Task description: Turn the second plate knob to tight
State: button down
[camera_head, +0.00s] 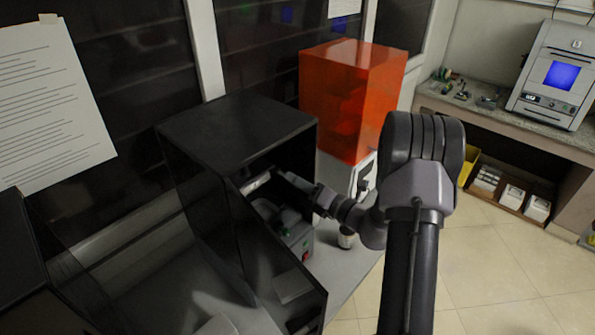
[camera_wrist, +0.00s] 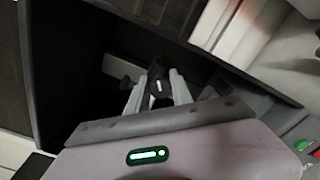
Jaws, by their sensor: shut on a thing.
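A black knob (camera_wrist: 157,86) with a small white mark sits between the two pale fingers of my gripper (camera_wrist: 158,78) in the wrist view. The fingers are shut on it from both sides. Behind it runs a light bar or plate (camera_wrist: 120,68), and another dark knob-like part shows to the right. I cannot tell from the pictures how tight the knob is. In the head view my arm reaches from the right into a black cabinet (camera_head: 235,130); the fingertips and the knob are mostly hidden there.
The cabinet's dark door (camera_head: 275,265) stands open below my arm. A grey device with a red switch (camera_head: 306,252) is inside, close under the wrist. An orange-hooded machine (camera_head: 345,95) stands just behind. Open floor (camera_head: 490,260) lies to the right.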

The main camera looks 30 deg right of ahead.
jog(key=m+p, duration=0.5)
jog(key=shift+r+m, duration=0.15)
jog(key=shift+m, duration=0.15)
jog(key=m+p, duration=0.4)
jog(key=m, duration=0.2)
jog(key=shift+f+p, duration=0.2)
jog(key=shift+p, duration=0.2)
jog(key=m+p, duration=0.2)
jog(key=m, duration=0.4)
jog(key=shift+f+m, duration=0.1)
jog(key=shift+m, duration=0.2)
jog(key=m+p, duration=0.2)
jog(key=m, duration=0.4)
jog(key=shift+a+f, duration=0.1)
jog(key=shift+m, duration=0.4)
jog(key=c, duration=1.2)
grip_release()
jog(key=shift+o, duration=0.2)
jog(key=shift+s, duration=0.1)
